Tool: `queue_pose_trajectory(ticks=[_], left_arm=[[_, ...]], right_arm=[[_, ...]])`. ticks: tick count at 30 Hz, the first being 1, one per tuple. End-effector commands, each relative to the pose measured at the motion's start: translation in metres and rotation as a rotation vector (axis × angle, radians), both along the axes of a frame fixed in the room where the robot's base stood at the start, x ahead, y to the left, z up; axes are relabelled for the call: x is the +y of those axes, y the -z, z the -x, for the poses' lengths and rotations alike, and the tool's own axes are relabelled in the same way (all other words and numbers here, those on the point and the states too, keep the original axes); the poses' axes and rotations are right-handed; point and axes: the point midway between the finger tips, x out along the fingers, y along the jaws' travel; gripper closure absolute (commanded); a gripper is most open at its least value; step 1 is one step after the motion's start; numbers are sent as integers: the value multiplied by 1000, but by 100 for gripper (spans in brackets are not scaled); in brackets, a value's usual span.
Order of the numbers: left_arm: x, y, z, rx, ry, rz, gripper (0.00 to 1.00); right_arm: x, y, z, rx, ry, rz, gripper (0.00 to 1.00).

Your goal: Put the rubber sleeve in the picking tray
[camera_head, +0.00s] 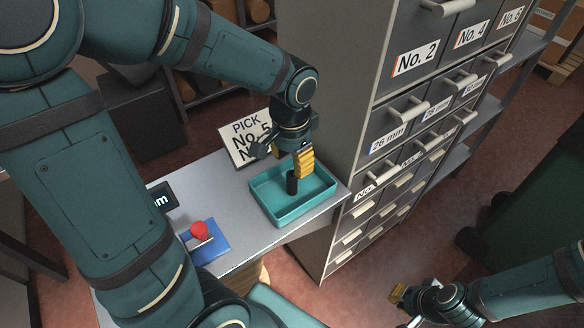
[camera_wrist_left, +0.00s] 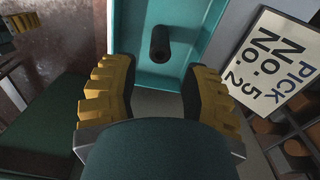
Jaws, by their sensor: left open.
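The rubber sleeve (camera_head: 292,183), a short black tube, is inside the teal picking tray (camera_head: 317,207) and looks upright on its floor. In the left wrist view the sleeve (camera_wrist_left: 160,38) shows its open end, with the tray (camera_wrist_left: 198,50) around it. My left gripper (camera_head: 284,162) is just above the tray. In its wrist view the left gripper (camera_wrist_left: 160,88) has its yellow fingers wide apart with nothing between them, and the sleeve lies beyond the fingertips. My right gripper (camera_head: 404,307) is at the lower right, away from the table, with its fingers apart and empty.
The tray stands on a grey table (camera_head: 225,185) beside a tall drawer cabinet (camera_head: 340,120). A PICK sign (camera_head: 245,140) stands behind the tray. A blue block with a red knob (camera_head: 201,232) and a small dark display (camera_head: 162,198) sit to the left.

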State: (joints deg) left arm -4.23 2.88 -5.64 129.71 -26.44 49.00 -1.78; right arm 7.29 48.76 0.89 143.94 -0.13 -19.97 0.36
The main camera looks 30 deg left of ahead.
Motion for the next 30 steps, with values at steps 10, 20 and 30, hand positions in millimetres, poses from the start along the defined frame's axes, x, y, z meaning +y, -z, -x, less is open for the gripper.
queue_pose_trajectory(ticks=[10,20,30], left_arm=[[0,-51,1,-1,-1,0,54],[0,-55,1,1,-1,1,54],[0,-55,1,1,-1,1,54]], right_arm=[[-1,-13,-4,-10,8,2,100],[-1,-13,-5,-11,9,3,100],[-1,-13,-5,-11,9,2,100]])
